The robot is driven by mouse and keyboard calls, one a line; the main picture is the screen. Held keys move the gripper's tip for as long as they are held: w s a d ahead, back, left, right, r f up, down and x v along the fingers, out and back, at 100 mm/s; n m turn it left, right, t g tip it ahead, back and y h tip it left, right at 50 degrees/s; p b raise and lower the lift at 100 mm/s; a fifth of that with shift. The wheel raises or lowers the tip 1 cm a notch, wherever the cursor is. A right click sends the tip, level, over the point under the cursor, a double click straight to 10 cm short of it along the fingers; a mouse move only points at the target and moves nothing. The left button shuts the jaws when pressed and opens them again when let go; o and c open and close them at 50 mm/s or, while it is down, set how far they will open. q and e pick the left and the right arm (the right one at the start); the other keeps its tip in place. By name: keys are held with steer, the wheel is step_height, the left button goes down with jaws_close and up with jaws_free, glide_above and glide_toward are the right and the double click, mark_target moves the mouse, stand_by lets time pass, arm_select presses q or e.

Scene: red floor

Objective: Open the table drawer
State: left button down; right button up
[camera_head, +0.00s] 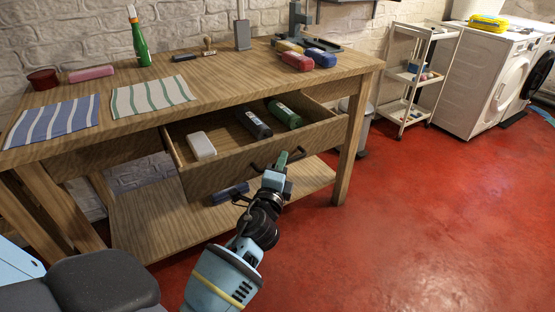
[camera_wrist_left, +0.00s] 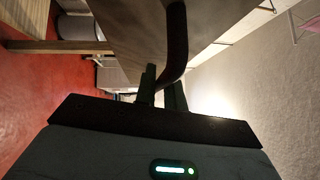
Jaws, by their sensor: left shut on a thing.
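The wooden table (camera_head: 250,82) stands against a white brick wall. Its drawer (camera_head: 238,163) is pulled out toward me, and its inside shows. In the drawer lie a white box-like item (camera_head: 201,146), a dark bottle (camera_head: 254,123) and a green bottle (camera_head: 284,115). A dark bar handle (camera_head: 258,167) is on the drawer front, and it also shows in the left wrist view (camera_wrist_left: 176,45). My left gripper (camera_head: 284,162) is at the right part of the handle, shut on it; in the left wrist view its fingers (camera_wrist_left: 160,85) close around the bar. My right gripper is not in view.
On the tabletop are striped cloths (camera_head: 152,96), a green spray bottle (camera_head: 139,42) and red and blue items (camera_head: 298,61). A lower shelf (camera_head: 150,220) holds a blue item (camera_head: 230,192). A white cart (camera_head: 412,75) and washing machine (camera_head: 483,80) stand right. Red floor is clear at right.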

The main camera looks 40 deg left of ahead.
arm_select(q)
steer(key=shift+s+d+b, duration=0.1)
steer(key=shift+s+d, duration=0.3)
steer(key=shift+d, duration=0.5)
steer(key=shift+s+d+b, duration=0.1)
steer(key=shift+s+d, duration=0.25)
steer(key=shift+d, duration=0.6)
steer(key=shift+s+d+b, duration=0.1)
steer(key=shift+s+d, duration=0.3)
steer(key=shift+d, duration=0.5)
steer(key=c, duration=1.5)
jaws_free()
steer(key=shift+s, duration=0.1)
steer(key=v, duration=0.7)
steer(key=shift+s+d+b, duration=0.15)
steer(key=shift+s+b, duration=0.15)
steer(key=shift+b, duration=0.1)
